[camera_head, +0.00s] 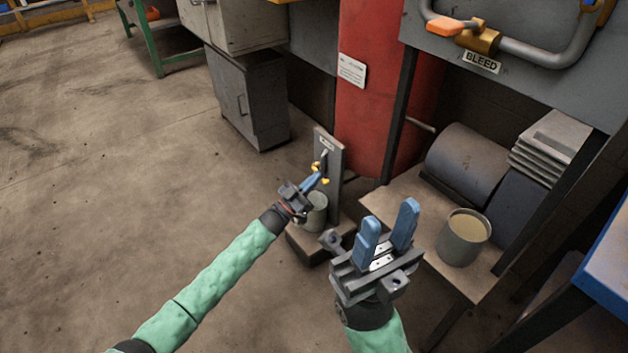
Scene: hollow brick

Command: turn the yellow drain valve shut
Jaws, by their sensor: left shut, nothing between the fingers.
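The yellow drain valve (316,167) is a small yellow piece on a grey upright post with a label, beside the red tank. My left gripper (318,177) is at the valve, its blue fingers shut with nothing between them. The fingers overlap the valve in the picture, and I cannot tell whether they touch it. The fingers and gripper body hide part of the valve. My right gripper (388,232) is open and empty, pointing up in front of the low shelf.
A grey cup (316,212) stands below the valve on a low block. A can of tan liquid (465,236) stands on the low shelf at right. The red tank (385,90) rises behind. An orange-handled valve (447,26) labelled BLEED is at top right. The floor at left is clear.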

